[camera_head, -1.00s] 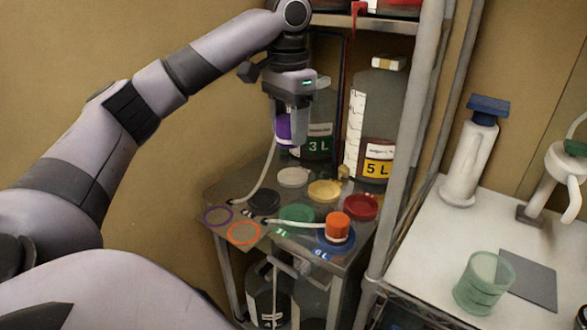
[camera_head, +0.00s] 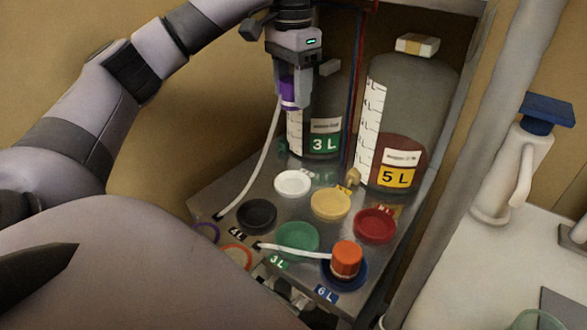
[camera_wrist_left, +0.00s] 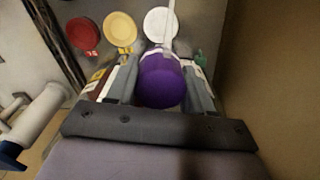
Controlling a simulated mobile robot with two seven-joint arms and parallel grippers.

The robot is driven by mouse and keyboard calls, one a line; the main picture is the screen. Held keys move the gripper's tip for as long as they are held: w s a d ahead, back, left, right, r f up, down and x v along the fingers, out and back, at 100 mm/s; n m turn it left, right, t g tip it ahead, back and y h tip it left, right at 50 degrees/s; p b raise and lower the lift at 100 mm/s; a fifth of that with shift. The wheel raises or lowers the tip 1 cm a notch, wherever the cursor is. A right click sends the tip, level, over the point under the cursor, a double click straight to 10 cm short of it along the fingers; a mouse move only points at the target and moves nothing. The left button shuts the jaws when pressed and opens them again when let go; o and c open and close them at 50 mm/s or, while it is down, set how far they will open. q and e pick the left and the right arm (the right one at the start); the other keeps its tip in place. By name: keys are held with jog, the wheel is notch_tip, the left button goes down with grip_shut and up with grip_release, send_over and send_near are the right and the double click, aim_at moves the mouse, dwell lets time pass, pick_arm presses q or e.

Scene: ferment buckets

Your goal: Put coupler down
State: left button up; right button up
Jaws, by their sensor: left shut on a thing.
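The purple coupler (camera_head: 288,94) is held between the fingers of my left gripper (camera_head: 289,88), which is shut on it. A white hose runs from the coupler down to the left side of the metal shelf top. The coupler is in the air above the shelf, in front of the 3 L bottle (camera_head: 322,142). The left wrist view also shows the purple coupler (camera_wrist_left: 161,82) between the two fingers. A purple ring (camera_head: 207,232) and an orange ring (camera_head: 236,256) are marked at the shelf's front left, partly hidden by my arm. My right gripper is not in view.
The shelf top (camera_head: 322,180) carries white (camera_head: 292,183), black (camera_head: 257,215), yellow (camera_head: 330,203), green (camera_head: 297,238) and red (camera_head: 375,225) discs. An orange coupler (camera_head: 346,259) stands on a blue disc. A 5 L bottle (camera_head: 397,176) stands behind right, beside a grey post (camera_head: 455,170).

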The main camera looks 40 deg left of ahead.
aim_at(293, 185)
pick_arm(q)
jog(key=shift+w+a+f, duration=0.15)
jog(key=shift+f, duration=0.05)
notch_tip(293, 185, down, 20)
jog(key=shift+r, duration=0.25)
dwell(0.5)
jog(key=shift+f, duration=0.15)
jog(key=o, duration=1.3)
jog(key=shift+c, duration=0.2)
notch_tip(293, 185, up, 12)
jog(key=shift+r, duration=0.2)
